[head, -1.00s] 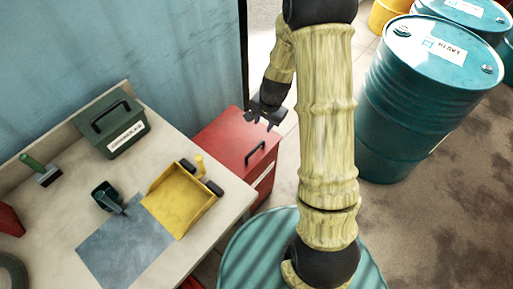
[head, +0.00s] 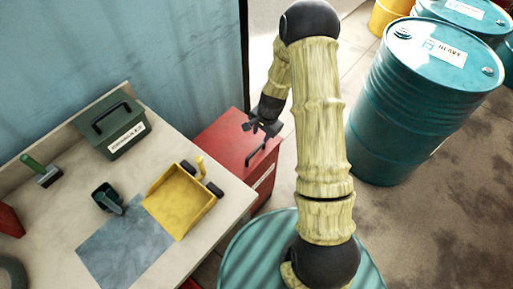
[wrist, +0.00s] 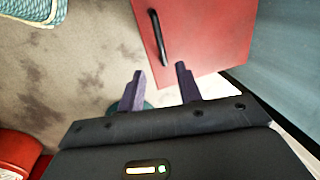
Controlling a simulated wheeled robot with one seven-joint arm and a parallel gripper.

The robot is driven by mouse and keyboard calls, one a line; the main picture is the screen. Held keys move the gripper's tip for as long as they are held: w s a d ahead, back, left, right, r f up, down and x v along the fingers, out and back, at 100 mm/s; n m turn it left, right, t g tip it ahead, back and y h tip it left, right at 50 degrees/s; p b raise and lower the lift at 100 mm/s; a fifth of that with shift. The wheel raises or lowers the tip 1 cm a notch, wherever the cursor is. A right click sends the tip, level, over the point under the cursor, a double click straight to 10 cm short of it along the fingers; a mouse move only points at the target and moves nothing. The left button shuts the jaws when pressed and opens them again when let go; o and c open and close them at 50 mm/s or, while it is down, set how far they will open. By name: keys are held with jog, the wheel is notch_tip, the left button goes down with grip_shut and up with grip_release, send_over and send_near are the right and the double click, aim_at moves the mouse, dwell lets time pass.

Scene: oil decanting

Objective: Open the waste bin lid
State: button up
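The red waste bin (head: 223,141) stands on the floor beyond the bench, its lid flat and closed. A black bar handle (head: 262,153) sits along the lid's right front edge. In the wrist view the red lid (wrist: 212,35) fills the top right, with the black handle (wrist: 159,38) near its left edge. My gripper (head: 259,130) is over the lid close to the handle's far end. In the wrist view my gripper (wrist: 159,78) has its two fingers apart with nothing between them; the handle lies just ahead of them, and I see no contact.
The bench (head: 60,215) on the left holds a green box (head: 112,125), a yellow dustpan-like tray (head: 180,200) and a dark green scoop (head: 107,197). Teal drums (head: 410,110) stand at the right. A blue wall (head: 130,50) is behind the bin.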

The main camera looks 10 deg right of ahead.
aim_at(256, 150)
jog(key=f, duration=0.4)
jog(key=w+a+f, duration=0.1)
jog(key=f, duration=0.3)
jog(key=w+f+p, duration=0.1)
jog(key=f, duration=0.3)
jog(key=shift+a+f, duration=0.1)
jog(key=shift+a, duration=0.15)
grip_shut()
